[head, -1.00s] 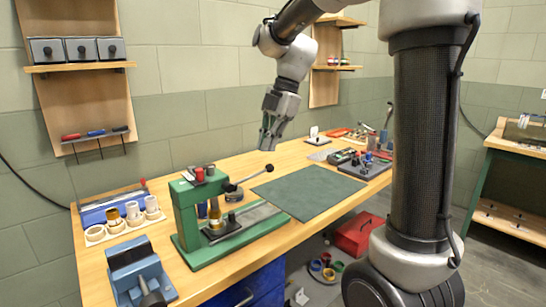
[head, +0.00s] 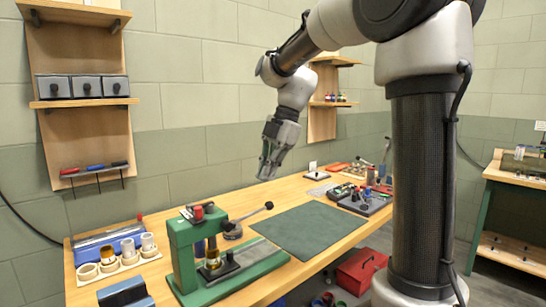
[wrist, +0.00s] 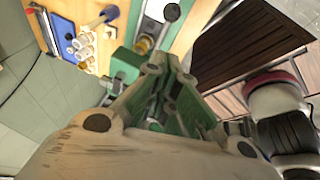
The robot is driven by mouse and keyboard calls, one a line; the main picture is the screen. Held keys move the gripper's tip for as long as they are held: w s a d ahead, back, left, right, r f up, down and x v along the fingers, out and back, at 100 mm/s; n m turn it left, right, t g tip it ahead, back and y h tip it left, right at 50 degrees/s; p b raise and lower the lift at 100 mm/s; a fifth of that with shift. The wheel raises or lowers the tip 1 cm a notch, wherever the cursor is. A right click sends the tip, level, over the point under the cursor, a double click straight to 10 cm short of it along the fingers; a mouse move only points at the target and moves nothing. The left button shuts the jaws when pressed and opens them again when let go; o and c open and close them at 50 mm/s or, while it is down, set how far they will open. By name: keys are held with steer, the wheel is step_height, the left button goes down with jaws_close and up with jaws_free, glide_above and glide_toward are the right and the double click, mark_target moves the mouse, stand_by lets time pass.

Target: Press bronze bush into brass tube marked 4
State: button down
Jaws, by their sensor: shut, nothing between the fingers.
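A green arbor press (head: 183,262) stands at the near left of the bench, its lever (head: 250,215) pointing right. A brass-coloured cylinder (head: 213,259) stands upright under its dark ram; whether it is the tube, the bush or both cannot be told. A cream holder (head: 128,264) left of the press carries a brass-coloured cylinder (head: 107,253) and two pale ones (head: 127,247). No number is legible. My gripper (head: 266,178) is shut and empty, in the air behind and above the lever knob. In the wrist view my gripper (wrist: 168,68) points towards the press.
A dark green mat (head: 308,230) lies clear on the bench right of the press. A tray of small parts (head: 362,200) sits beyond it. A blue-grey vise-like block (head: 125,293) is at the near left edge. A red toolbox (head: 358,272) is below the bench.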

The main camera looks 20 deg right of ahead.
mark_target(263, 209)
steer(key=shift+w+d+f, duration=0.1)
steer(key=shift+w+f, duration=0.15)
steer(key=shift+f, duration=0.85)
steer(key=shift+w+a+f, duration=0.1)
steer(key=shift+w+f, duration=0.1)
steer(key=shift+f, duration=0.95)
steer(key=shift+w+d+f, duration=0.1)
steer(key=shift+w+f, duration=0.15)
steer(key=shift+f, duration=0.85)
steer(key=shift+w+d+f, duration=0.1)
steer(key=shift+d+f, duration=0.15)
steer(key=shift+f, duration=0.35)
